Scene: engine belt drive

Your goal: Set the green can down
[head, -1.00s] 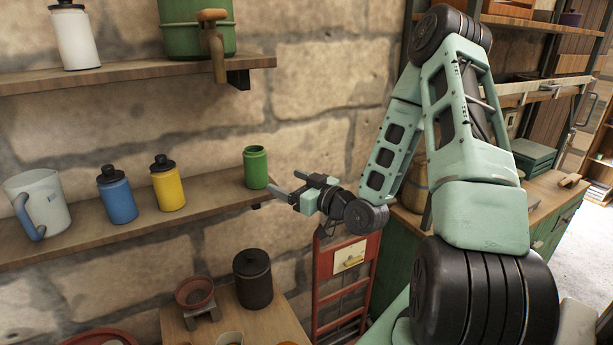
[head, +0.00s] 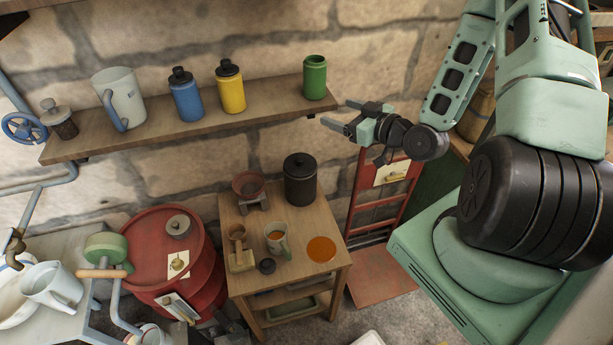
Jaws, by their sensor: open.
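The green can (head: 315,79) stands upright near the right end of the wooden wall shelf (head: 150,136). It has no lid on it, unlike the blue and yellow cans. My gripper (head: 334,114) is to the right of the can and a little lower, beside the shelf's right end. Its jaws are open and point left, with nothing between them. The gripper appears apart from the can.
A yellow can (head: 231,88), a blue can (head: 186,97) and a grey pitcher (head: 122,100) share the shelf. Below are a small table (head: 305,272) with a black canister (head: 300,180), a red drum (head: 152,252) and a red hand truck (head: 366,201).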

